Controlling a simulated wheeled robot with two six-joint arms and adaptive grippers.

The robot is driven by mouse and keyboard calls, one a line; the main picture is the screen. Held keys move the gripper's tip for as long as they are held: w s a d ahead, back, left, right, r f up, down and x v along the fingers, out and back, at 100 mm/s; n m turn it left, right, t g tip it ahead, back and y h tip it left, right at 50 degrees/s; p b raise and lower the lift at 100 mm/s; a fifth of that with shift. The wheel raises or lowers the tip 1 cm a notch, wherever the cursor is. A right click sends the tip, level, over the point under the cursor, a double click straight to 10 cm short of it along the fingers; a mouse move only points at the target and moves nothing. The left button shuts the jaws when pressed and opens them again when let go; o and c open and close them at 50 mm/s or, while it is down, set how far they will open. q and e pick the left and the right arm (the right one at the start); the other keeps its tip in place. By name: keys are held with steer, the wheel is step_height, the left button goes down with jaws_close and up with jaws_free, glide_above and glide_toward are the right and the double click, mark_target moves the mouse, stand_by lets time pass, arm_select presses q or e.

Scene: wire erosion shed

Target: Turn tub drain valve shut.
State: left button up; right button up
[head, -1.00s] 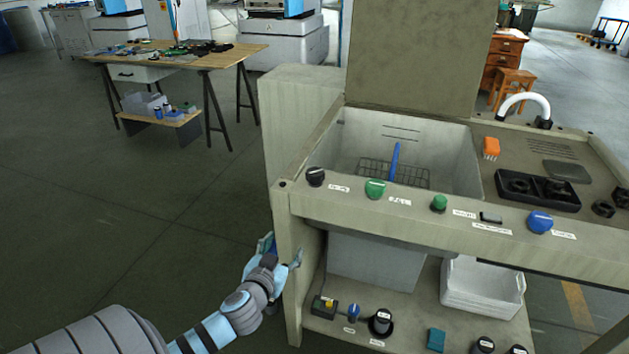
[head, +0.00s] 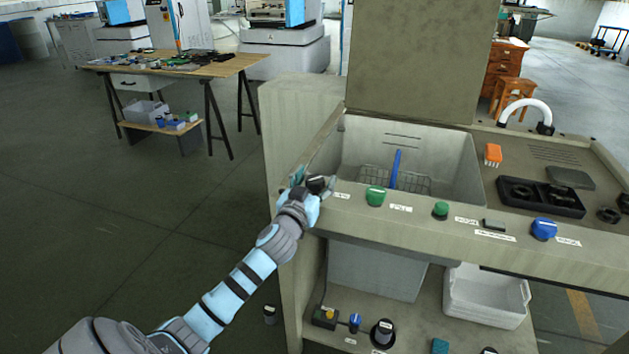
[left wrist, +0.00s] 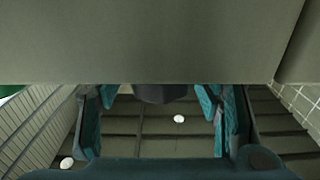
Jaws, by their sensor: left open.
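A black knob (head: 317,185) is at the left end of the front panel (head: 420,222), largely hidden by my left gripper (head: 313,181). The gripper is open, with its fingers around or close beside this knob. In the left wrist view, my left gripper (left wrist: 160,118) has its teal fingers well apart, with a dark knob-like part (left wrist: 160,93) between them and a gap on each side. A green knob (head: 375,196), a smaller green knob (head: 440,210) and a blue knob (head: 543,229) sit further right. The labels are too small to read. My right gripper is not in view.
A grey tub (head: 455,165) with a wire basket and blue handle lies behind the panel.

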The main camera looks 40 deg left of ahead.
arm_select(q)
steer(key=shift+c, duration=0.5)
steer(key=c, duration=1.1)
